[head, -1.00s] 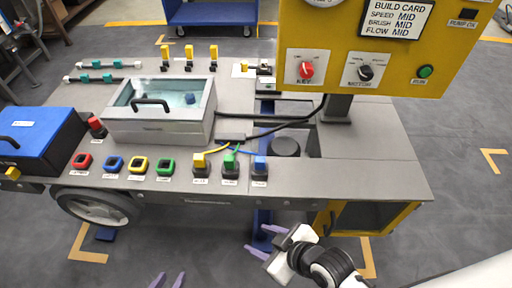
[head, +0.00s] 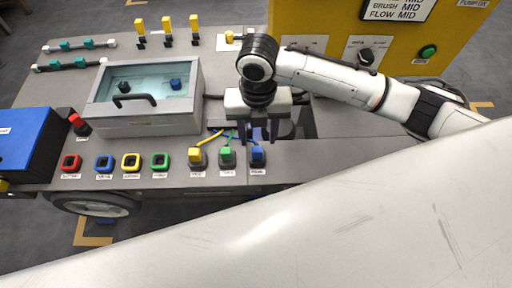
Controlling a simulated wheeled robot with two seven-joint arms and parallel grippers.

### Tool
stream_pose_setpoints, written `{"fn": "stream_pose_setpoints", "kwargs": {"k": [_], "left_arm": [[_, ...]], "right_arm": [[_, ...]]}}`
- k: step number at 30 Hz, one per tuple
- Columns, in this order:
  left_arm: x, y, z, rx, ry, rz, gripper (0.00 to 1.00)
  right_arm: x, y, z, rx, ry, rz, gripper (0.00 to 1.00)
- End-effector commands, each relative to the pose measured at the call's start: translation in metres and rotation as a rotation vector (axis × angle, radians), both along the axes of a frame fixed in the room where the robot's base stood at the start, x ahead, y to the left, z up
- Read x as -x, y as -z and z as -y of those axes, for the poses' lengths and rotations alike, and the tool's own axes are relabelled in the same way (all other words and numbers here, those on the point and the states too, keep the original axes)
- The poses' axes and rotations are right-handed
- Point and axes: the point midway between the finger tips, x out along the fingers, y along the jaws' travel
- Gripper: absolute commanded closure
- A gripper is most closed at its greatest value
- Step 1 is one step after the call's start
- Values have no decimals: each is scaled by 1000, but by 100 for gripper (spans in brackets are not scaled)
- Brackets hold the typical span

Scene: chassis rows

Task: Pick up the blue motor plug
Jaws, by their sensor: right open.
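The blue motor plug (head: 258,153) sits upright in its dark socket at the right end of a row of three plugs on the grey chassis deck. The green plug (head: 227,154) and the yellow plug (head: 198,154) stand to its left, each with a cable behind it. My right gripper (head: 260,136) points down just behind and above the blue plug. Its dark fingers are apart with nothing seen between them. I cannot tell whether they touch the plug. My left gripper is out of view.
A clear-lidded tank (head: 150,122) and several coloured square buttons are to the left. A blue box (head: 25,143) stands at the far left. The yellow control panel (head: 318,20) rises behind my right arm. My white arm link covers the lower right.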

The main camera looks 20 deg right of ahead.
Motion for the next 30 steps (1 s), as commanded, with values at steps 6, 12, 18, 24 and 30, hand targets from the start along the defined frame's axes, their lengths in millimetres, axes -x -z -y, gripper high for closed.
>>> {"fn": "stream_pose_setpoints", "kwargs": {"k": [6, 12, 18, 24, 30], "left_arm": [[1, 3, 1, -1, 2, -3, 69], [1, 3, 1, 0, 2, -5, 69], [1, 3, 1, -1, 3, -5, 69], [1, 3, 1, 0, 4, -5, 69], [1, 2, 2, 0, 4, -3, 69]], "right_arm": [[0, 28, -1, -2, 2, 1, 55], [-1, 48, 0, -1, 5, -2, 55], [-3, 76, 0, -2, 4, 1, 55], [-4, 82, 0, -3, 2, 4, 55], [-4, 81, 0, -3, 3, 4, 68]]}}
